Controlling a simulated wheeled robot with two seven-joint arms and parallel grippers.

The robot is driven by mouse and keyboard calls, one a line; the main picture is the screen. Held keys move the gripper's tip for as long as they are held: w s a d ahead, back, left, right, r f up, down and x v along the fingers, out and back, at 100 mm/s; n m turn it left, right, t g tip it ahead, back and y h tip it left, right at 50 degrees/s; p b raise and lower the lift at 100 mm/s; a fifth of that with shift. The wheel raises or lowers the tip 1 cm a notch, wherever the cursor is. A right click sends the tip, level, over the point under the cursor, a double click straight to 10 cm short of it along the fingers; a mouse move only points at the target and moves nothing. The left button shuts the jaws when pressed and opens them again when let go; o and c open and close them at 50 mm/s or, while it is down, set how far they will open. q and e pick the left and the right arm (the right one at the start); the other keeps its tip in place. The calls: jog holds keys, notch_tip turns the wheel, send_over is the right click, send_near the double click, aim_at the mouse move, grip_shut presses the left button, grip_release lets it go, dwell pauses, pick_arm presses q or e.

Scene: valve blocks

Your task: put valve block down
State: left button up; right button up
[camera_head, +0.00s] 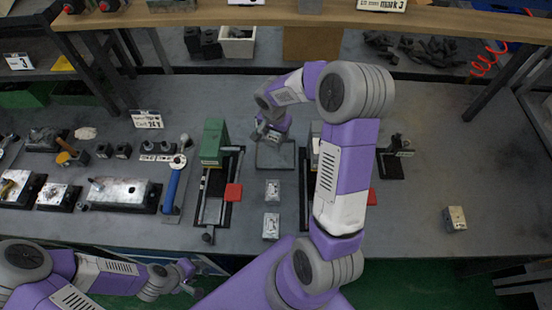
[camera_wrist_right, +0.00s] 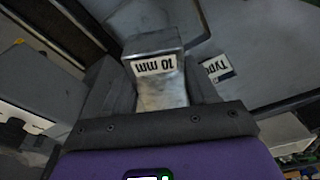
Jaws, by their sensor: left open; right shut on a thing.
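My right gripper (camera_head: 271,138) is at the middle of the bench, over the far part of a shallow grey tray (camera_head: 277,163). In the right wrist view my right gripper (camera_wrist_right: 158,95) is shut on a metal valve block (camera_wrist_right: 156,62) labelled "10 mm". The wrist hides most of this block in the head view; whether it touches the tray I cannot tell. Two similar blocks, one (camera_head: 272,189) and another (camera_head: 271,226), lie in a column in front of the tray. My left gripper (camera_head: 190,276) is open, low at the bench's front edge.
A green-topped vise (camera_head: 214,142) with a red pad stands left of the tray; another, partly hidden by my right arm, stands to the right. A lone block (camera_head: 455,218) lies at the right. Tools and metal plates crowd the left. The right bench is mostly clear.

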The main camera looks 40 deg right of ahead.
aim_at(276, 155)
notch_tip(276, 155, down, 11)
jog(key=shift+w+r+b, duration=0.1)
jog(key=shift+w+b, duration=0.05)
jog(key=shift+b, duration=0.6)
jog(key=o, duration=1.5)
